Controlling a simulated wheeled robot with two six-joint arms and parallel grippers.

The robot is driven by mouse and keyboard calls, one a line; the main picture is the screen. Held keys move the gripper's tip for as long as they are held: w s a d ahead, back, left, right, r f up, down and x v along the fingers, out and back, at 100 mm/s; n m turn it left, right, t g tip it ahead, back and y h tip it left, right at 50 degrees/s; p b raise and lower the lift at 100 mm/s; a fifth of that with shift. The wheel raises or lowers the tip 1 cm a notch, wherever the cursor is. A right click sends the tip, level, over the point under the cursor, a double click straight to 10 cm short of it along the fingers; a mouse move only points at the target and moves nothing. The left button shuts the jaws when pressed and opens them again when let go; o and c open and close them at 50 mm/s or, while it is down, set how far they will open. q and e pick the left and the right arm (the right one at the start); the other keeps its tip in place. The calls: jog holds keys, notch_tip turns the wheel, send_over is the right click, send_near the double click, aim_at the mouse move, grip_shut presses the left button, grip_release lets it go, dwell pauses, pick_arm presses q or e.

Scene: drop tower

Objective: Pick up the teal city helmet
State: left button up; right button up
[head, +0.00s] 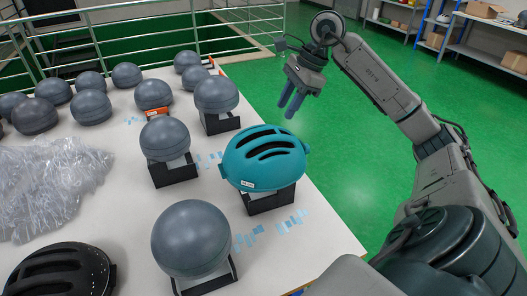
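The teal city helmet (266,158) sits on a black stand (268,200) near the right edge of the white table. It has dark vent slots on top and a small white label on its lower front. My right gripper (289,105) hangs in the air above and beyond the helmet, over the green floor side. Its two blue-grey fingers point down with a gap between them, and nothing is between them. My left gripper is not in view.
Several grey spheres, some on black stands (175,172), stand on the white table (325,235) around the helmet. A black helmet (62,272) is at the lower left, and crumpled clear plastic (48,185) lies at the left. Green floor right of the table is clear.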

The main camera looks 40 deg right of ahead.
aim_at(271, 137)
jog(key=x, duration=0.3)
jog(key=shift+f, duration=0.2)
jog(key=p+x, duration=0.2)
jog(key=x, duration=0.2)
jog(key=shift+s+f, duration=0.1)
jog(key=shift+f, duration=0.1)
jog(key=shift+a+f, duration=0.15)
jog(key=shift+f, duration=0.35)
grip_shut()
